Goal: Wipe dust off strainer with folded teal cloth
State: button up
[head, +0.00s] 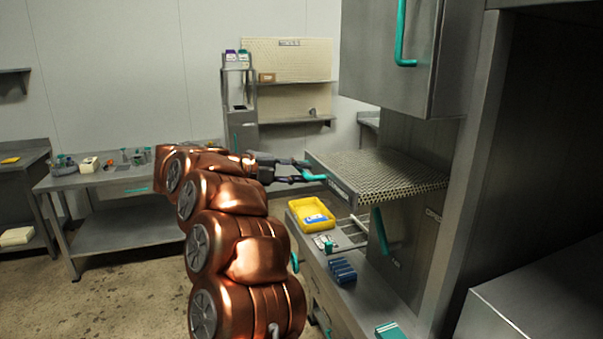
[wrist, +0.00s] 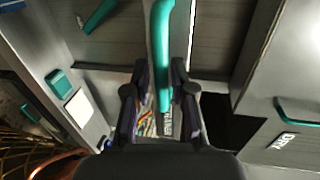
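A perforated metal tray (head: 385,174), which may be the strainer, sticks out from the steel machine at chest height. A teal bar handle (head: 313,175) is on its front. My gripper (head: 301,172) is at this handle. In the wrist view, the teal handle (wrist: 161,55) runs between the two fingers (wrist: 162,105). The fingers stand apart with gaps beside the handle, and I see no firm grip. A folded teal item (head: 391,331), possibly the cloth, lies on the lower counter at the bottom edge. I cannot make out dust on the tray.
Below the tray, the counter holds a yellow bin (head: 311,215), blue items (head: 342,271) and a small white-and-green container (head: 324,243). The upper cabinet (head: 390,50) hangs over the tray. A side table (head: 120,185) with small items stands at left. The floor at left is clear.

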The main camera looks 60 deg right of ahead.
jog(key=shift+o, duration=0.9)
jog(key=shift+s+d, duration=0.1)
jog(key=shift+s, duration=0.05)
jog(key=v, duration=1.2)
